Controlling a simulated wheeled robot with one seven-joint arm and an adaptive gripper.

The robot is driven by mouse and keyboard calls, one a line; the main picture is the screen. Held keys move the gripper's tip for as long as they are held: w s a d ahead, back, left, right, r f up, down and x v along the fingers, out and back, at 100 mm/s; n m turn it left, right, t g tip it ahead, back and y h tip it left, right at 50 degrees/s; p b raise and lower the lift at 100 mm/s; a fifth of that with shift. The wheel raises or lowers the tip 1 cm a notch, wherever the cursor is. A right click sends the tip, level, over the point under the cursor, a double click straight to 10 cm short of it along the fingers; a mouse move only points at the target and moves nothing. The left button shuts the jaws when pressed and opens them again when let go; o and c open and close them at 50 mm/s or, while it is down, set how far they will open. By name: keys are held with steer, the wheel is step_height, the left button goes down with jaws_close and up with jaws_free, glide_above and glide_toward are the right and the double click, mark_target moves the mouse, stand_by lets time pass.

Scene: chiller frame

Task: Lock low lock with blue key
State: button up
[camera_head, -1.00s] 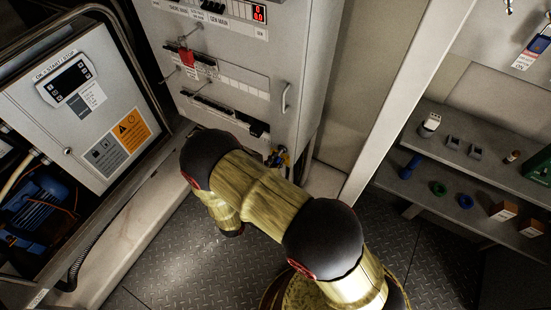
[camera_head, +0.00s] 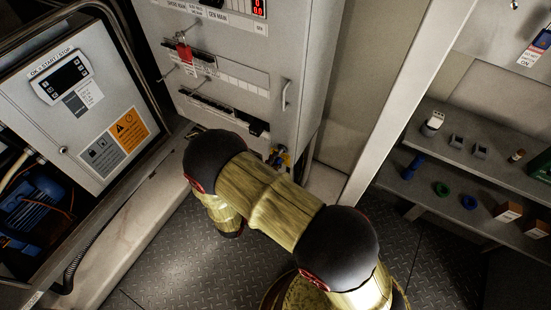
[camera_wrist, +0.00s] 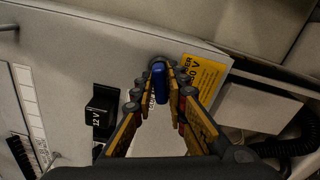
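In the wrist view, a small blue key (camera_wrist: 160,88) sits between my gripper's fingertips (camera_wrist: 162,82). The fingers are close together on either side of it. The key's far end is at a dark round lock (camera_wrist: 157,62) on the grey cabinet face; I cannot tell whether it is inserted or only in front. In the head view, the blue and yellow tips of my gripper (camera_head: 280,157) show low at the cabinet's (camera_head: 240,60) right side, partly hidden behind my arm.
A yellow warning label (camera_wrist: 204,74) is right of the lock, and a black 12 V socket (camera_wrist: 101,106) is left. A red lockout tag (camera_head: 184,54) hangs higher on the cabinet. A handle (camera_head: 284,95) sticks out above my gripper. Shelves (camera_head: 395,180) with small items stand at right.

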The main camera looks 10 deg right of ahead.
steer(key=shift+m+b, duration=0.75)
steer(key=shift+m, duration=0.25)
steer(key=shift+o, duration=1.2)
steer(key=o, duration=0.7)
steer(key=shift+o, duration=0.4)
steer(key=v, duration=0.7)
